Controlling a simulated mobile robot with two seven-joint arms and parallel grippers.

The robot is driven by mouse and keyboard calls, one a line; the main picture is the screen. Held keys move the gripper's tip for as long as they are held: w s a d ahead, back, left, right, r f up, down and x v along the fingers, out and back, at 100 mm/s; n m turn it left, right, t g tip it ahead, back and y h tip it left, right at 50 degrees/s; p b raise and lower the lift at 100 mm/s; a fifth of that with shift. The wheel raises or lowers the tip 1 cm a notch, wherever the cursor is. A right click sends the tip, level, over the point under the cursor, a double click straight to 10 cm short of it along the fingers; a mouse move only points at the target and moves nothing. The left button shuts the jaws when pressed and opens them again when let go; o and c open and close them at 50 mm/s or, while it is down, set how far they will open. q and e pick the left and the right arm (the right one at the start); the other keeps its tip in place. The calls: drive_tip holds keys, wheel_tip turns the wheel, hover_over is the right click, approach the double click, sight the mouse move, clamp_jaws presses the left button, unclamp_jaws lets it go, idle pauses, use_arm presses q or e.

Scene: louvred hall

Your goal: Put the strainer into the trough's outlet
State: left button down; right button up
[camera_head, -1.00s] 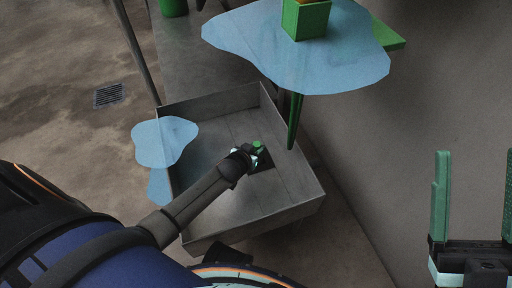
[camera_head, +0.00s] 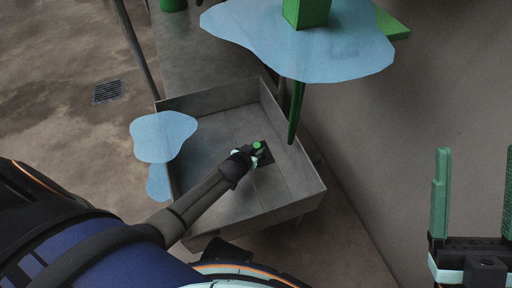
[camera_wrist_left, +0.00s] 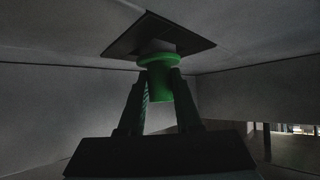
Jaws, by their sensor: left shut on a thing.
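The grey metal trough (camera_head: 215,222) stands in the middle of the head view. The outlet shows as a dark square (camera_head: 266,158) in its floor, and in the left wrist view (camera_wrist_left: 196,43). My left gripper (camera_head: 252,150) reaches into the trough and is shut on the small green strainer (camera_head: 257,145). In the left wrist view the strainer (camera_wrist_left: 159,85) sits between the two fingertips, its rim facing the dark square. A pale piece lies between rim and square; whether the strainer is inside the outlet I cannot tell. My right gripper (camera_head: 474,155) is open and empty at the right.
A blue irregular tabletop (camera_head: 345,50) with a green box (camera_head: 307,12) overhangs behind the trough. A smaller blue shape (camera_head: 163,135) overlaps the trough's left edge. A floor grate (camera_head: 107,92) lies at left. The trough's walls stand around my left gripper.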

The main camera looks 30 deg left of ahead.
use_arm(q)
drive_tip(key=shift+f, duration=0.15)
drive_tip(key=c, duration=0.5)
unclamp_jaws()
